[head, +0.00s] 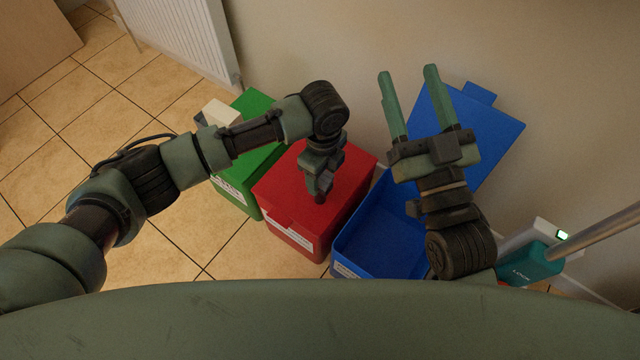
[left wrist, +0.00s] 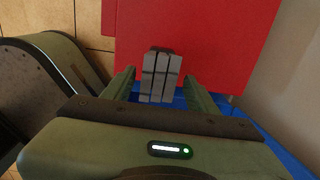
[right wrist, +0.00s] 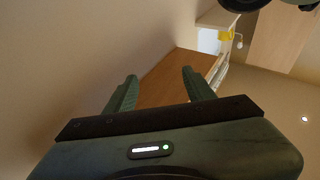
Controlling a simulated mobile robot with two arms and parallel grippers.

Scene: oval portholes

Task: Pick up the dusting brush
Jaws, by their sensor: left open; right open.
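I cannot make out a dusting brush for certain in any view. My left gripper (head: 322,188) points down over the red bin (head: 318,200) in the head view. In the left wrist view its fingers are apart, and a grey ribbed block with a dark top (left wrist: 162,76) shows between them. I cannot tell what the block is or whether the fingers touch it. My right gripper (head: 408,72) is open and empty, with its fingers pointing up near the wall above the blue bin (head: 378,238). It is also open in the right wrist view (right wrist: 160,75).
A green bin (head: 248,166) stands left of the red bin, with a cream object (head: 217,113) at its back. The blue bin's lid (head: 478,135) is raised against the wall. A teal item (head: 530,264) with a metal pole is at right. A radiator (head: 183,35) is behind; tiled floor is clear at left.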

